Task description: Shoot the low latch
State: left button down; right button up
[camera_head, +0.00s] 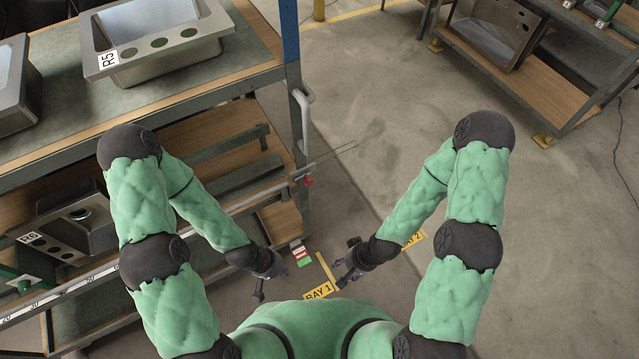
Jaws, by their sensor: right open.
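A low bar with a red end (308,181) sits at the rack's right corner, below the grey handle; it may be the low latch, but it is too small to tell its position. A small red, white and green label (301,253) shows below it. My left gripper (270,284) is below and left of the red end, apart from it, with its fingers spread and nothing visible between them. My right gripper (345,262) is open and empty, to the right of the label. Neither gripper touches the rack's latch parts.
The rack (230,75) carries a sink marked R5 (155,45) on top and one marked R6 (75,225) lower down. A grey handle (304,115) juts from its corner. Floor signs BAY 1 (319,291) and BAY 2 (412,240) lie nearby. Open floor (400,100) separates another rack (530,85).

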aim_at(309, 182)
jog(key=u, duration=2.1)
jog(key=z, duration=2.05)
jog(key=k+l+z, duration=0.25)
jog(key=z, duration=0.15)
jog(key=k+l+z, duration=0.2)
jog(key=l+z, duration=0.25)
jog(key=j, duration=0.1)
